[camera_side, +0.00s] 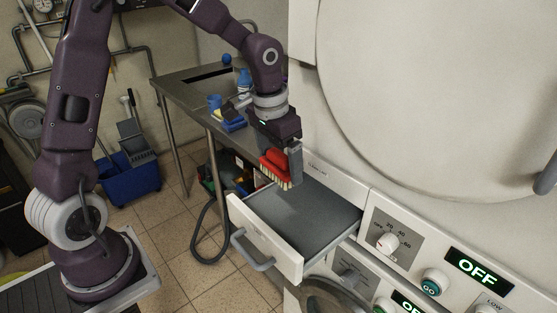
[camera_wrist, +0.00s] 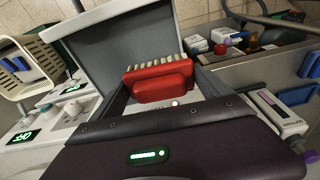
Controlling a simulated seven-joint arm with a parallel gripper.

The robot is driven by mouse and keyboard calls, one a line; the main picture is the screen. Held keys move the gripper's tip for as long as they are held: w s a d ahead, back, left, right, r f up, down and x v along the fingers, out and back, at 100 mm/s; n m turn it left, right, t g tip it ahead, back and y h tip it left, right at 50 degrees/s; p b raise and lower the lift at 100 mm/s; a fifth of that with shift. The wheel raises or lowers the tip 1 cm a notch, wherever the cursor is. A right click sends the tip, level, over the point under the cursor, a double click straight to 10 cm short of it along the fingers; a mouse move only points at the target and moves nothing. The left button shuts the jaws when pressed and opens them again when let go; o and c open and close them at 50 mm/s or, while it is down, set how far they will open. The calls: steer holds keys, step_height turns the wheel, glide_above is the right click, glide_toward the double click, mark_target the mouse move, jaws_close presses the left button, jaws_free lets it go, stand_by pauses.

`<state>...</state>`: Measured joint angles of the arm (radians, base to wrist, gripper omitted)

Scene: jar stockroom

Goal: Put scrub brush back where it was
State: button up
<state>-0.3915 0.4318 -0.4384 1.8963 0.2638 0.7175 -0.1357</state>
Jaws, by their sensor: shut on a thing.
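The scrub brush (camera_side: 274,170) has a red body and pale bristles. My gripper (camera_side: 287,158) is shut on it and holds it over the back-left part of an open drawer (camera_side: 265,239). The bristles point down in the side view. In the wrist view the brush (camera_wrist: 158,80) is in front of the grey drawer interior (camera_wrist: 122,40), bristles toward the drawer. I cannot tell whether the bristles touch the drawer floor. The drawer looks empty otherwise.
A white machine panel with a knob (camera_side: 387,242) and OFF displays stands right of the drawer. A metal table (camera_side: 185,92) with blue items is behind. A blue bucket (camera_side: 132,181) stands on the tiled floor. A dark hose (camera_side: 196,240) hangs left of the drawer.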

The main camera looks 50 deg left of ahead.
steer(key=w+a+r, duration=0.2)
steer(key=a, duration=1.1)
steer(key=w+a+f, duration=0.2)
steer(key=w, duration=0.4)
steer(key=w+a+f, duration=0.2)
steer(key=w, duration=0.4)
steer(key=shift+n, duration=0.3)
steer(key=f, duration=0.9)
steer(key=shift+w+a+f, duration=0.1)
steer(key=shift+w+f, duration=0.1)
steer(key=shift+w, duration=0.1)
steer(key=shift+f, duration=0.15)
steer(key=shift+f, duration=0.15)
steer(key=o, duration=1.2)
